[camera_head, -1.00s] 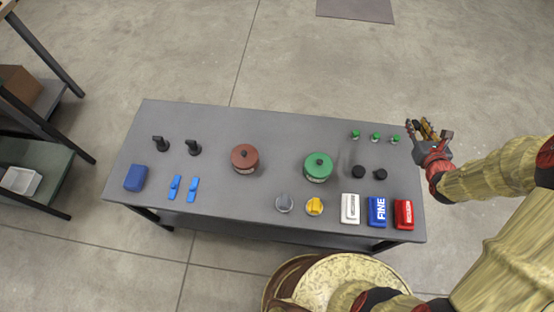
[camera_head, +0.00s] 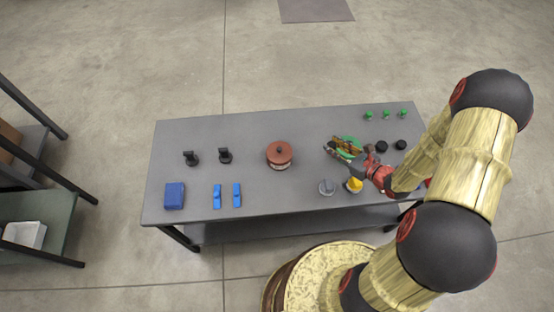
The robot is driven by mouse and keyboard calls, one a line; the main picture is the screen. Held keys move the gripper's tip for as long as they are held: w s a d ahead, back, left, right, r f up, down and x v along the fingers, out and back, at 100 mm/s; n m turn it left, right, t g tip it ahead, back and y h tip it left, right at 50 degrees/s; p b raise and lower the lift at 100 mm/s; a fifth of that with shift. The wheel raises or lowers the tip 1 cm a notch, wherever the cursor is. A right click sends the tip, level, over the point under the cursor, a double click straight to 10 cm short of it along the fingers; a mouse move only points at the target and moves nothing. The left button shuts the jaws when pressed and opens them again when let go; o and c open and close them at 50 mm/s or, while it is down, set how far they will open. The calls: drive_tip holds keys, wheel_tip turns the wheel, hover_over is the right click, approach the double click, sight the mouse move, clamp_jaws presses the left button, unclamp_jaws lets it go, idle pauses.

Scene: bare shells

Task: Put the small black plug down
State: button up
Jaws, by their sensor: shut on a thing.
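My gripper (camera_head: 345,147) is at the end of my arm, over the green round pot (camera_head: 356,141) on the grey table, and hides most of it. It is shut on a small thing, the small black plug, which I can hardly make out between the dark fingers. Two other small black round pieces, one nearer (camera_head: 381,146) and one farther right (camera_head: 400,144), stand on the table to the right of my gripper.
The table (camera_head: 300,130) also bears a brown pot (camera_head: 279,155), a grey knob (camera_head: 327,187), a yellow knob (camera_head: 354,184), two black upright pieces, two blue strips (camera_head: 217,196), a blue block (camera_head: 174,196) and small green-topped pieces (camera_head: 386,114). My arm covers the table's right front. Bare table shows left of the brown pot.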

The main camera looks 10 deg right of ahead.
drive_tip(key=shift+a+r, duration=0.35)
drive_tip(key=shift+a, duration=0.3)
drive_tip(key=shift+w+a+n, duration=0.2)
drive_tip(key=shift+a+n, duration=0.05)
drive_tip(key=shift+n, duration=0.05)
drive_tip(key=d+b+x, duration=0.1)
drive_tip(key=b+x, duration=0.2)
drive_tip(key=x, duration=0.7)
drive_tip(key=b, duration=0.2)
hover_over(304, 143)
drive_tip(key=shift+y, duration=0.3)
drive_tip(key=f, duration=0.3)
drive_tip(key=s+f, duration=0.1)
drive_tip(key=f, duration=0.1)
drive_tip(key=shift+d, duration=0.1)
drive_tip(key=shift+w+f, duration=0.15)
drive_tip(key=shift+w, duration=0.05)
drive_tip(key=shift+w+f+b, duration=0.2)
drive_tip(key=shift+f+b, duration=0.55)
drive_tip(key=shift+f, duration=1)
drive_tip(key=shift+f, duration=0.2)
drive_tip(key=o, duration=1)
